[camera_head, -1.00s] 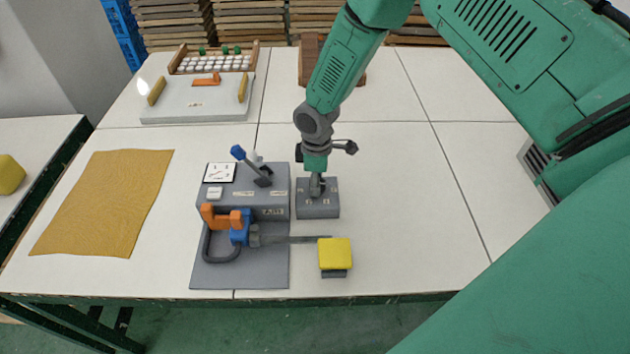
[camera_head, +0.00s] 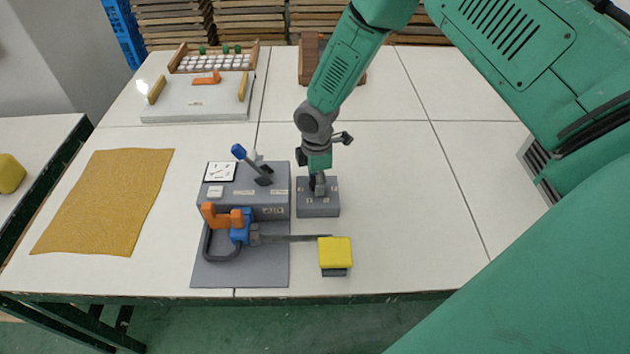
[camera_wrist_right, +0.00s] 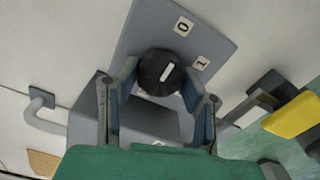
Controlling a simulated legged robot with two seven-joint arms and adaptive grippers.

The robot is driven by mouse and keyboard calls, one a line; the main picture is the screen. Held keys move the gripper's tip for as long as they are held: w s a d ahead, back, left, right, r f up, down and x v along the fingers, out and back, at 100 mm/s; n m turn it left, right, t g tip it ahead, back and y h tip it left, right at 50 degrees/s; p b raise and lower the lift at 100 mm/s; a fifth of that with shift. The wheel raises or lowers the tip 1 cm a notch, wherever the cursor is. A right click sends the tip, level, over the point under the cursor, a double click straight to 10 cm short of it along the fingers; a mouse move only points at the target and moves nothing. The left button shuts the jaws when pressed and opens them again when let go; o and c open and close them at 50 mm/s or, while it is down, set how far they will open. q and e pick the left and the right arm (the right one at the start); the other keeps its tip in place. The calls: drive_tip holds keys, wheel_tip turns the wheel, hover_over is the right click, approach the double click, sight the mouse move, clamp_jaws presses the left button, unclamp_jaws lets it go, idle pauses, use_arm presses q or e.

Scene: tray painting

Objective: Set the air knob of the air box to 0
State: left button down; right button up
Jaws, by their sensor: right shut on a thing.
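The small grey air box (camera_head: 318,205) stands on the table right of a larger grey unit. Its top carries small white number labels. In the right wrist view the box top (camera_wrist_right: 148,28) shows a 0 label (camera_wrist_right: 182,26) and a 1 label (camera_wrist_right: 200,63). The round black knob (camera_wrist_right: 160,73) has a white pointer line slanting up and right, roughly toward the 0; exact alignment is hard to tell. My right gripper (camera_head: 318,184) points down onto the box, its fingers (camera_wrist_right: 160,92) shut on the knob from both sides. My left gripper is not in view.
The larger grey unit (camera_head: 232,203) has a blue-tipped lever (camera_head: 250,165) and an orange-and-blue tool (camera_head: 235,222) before it. A yellow block (camera_head: 335,253) sits close in front of the air box. A brown cloth (camera_head: 105,200) lies left. Table right of the box is clear.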

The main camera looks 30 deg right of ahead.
drive_tip(key=shift+d+r, duration=0.1)
drive_tip(key=shift+d, duration=0.1)
drive_tip(key=o, duration=1.1)
drive_tip(key=shift+o, duration=0.2)
wheel_tip(320, 180, up, 12)
drive_tip(key=shift+d, duration=0.1)
